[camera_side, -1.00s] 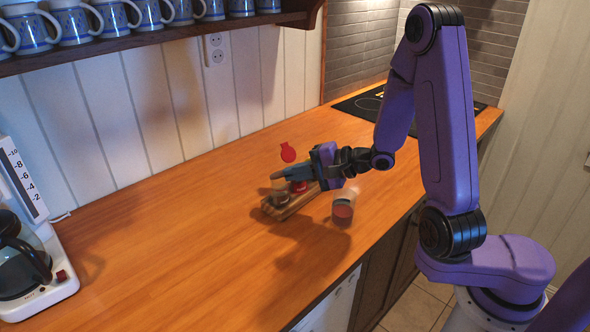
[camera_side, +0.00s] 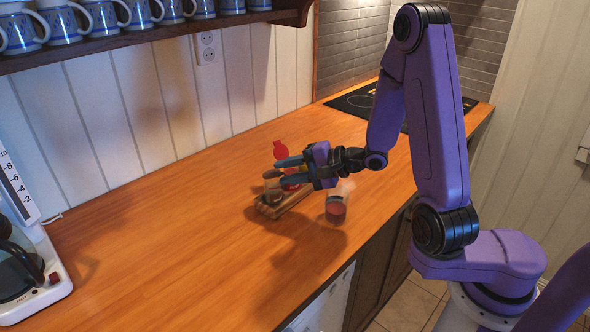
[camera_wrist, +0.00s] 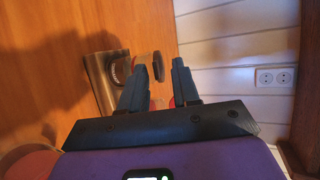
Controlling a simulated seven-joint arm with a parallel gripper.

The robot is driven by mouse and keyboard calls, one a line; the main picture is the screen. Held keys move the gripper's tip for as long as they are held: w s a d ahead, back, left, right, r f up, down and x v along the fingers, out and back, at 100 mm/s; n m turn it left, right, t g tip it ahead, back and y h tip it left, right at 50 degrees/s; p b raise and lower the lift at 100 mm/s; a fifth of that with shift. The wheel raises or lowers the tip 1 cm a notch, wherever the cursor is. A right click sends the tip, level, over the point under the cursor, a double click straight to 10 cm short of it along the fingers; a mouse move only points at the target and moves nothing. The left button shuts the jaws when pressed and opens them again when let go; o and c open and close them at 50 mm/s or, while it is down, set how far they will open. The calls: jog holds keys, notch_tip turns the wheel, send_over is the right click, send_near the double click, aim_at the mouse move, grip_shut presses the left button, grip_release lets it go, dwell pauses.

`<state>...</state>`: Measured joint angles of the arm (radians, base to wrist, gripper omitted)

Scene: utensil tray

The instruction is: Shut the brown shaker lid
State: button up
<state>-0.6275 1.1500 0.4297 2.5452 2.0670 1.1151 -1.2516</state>
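The brown lid (camera_side: 269,174) stands raised, apparently on edge, above its clear shaker (camera_side: 274,190) at the left end of the wooden tray (camera_side: 268,211). In the wrist view the brown lid (camera_wrist: 158,66) shows just beyond my fingertips, beside the round shaker top (camera_wrist: 122,70). My gripper (camera_side: 279,173) is open and empty, its two fingers apart just right of the brown lid. I cannot tell whether a fingertip touches it. My gripper also shows in the wrist view (camera_wrist: 161,62).
A shaker with an upright red lid (camera_side: 281,149) stands behind my fingers, partly hidden. A clear jar with reddish contents (camera_side: 337,206) is on the counter right of the tray. A coffee maker (camera_side: 35,275) stands far left. The counter between is clear.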

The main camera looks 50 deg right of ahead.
jog(key=shift+s, duration=0.1)
jog(key=v, duration=1.7)
jog(key=shift+r, duration=0.1)
